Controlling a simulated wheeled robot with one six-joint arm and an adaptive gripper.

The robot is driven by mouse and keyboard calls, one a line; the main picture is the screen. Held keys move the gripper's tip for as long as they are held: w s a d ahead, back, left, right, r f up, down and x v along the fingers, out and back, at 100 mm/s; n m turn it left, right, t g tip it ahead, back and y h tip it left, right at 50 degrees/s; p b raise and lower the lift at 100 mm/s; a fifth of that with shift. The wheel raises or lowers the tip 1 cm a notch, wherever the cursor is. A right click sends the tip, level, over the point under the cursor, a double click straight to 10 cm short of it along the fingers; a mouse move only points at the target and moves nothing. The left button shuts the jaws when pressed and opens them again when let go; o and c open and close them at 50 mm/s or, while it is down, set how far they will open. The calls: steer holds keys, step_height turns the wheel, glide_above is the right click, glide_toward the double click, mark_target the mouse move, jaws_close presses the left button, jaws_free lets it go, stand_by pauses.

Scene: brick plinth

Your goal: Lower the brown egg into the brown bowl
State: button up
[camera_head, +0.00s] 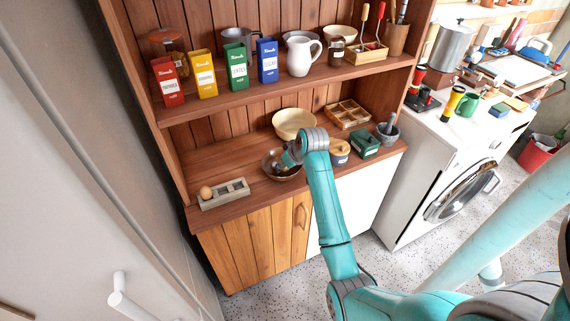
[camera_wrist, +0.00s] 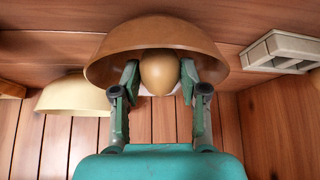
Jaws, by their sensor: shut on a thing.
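The brown bowl (camera_head: 271,169) stands on the wooden counter in the head view, partly behind my gripper (camera_head: 284,163). The wrist view shows the bowl (camera_wrist: 112,50) large, just beyond the fingertips. My gripper (camera_wrist: 160,78) is shut on a brown egg (camera_wrist: 159,70), one finger on each side of it. The egg overlaps the bowl in the wrist view; I cannot tell whether it touches the bowl. In the head view the held egg is hidden or too small to make out.
A pale egg holder (camera_head: 226,195) with another egg (camera_head: 206,192) is left of the bowl. A cream bowl (camera_head: 294,122) stands behind. A shelf (camera_head: 220,96) overhangs behind.

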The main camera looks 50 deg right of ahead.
steer(key=shift+f, duration=1)
stand_by(0.5)
steer(key=o, duration=0.8)
steer(key=v, duration=1.2)
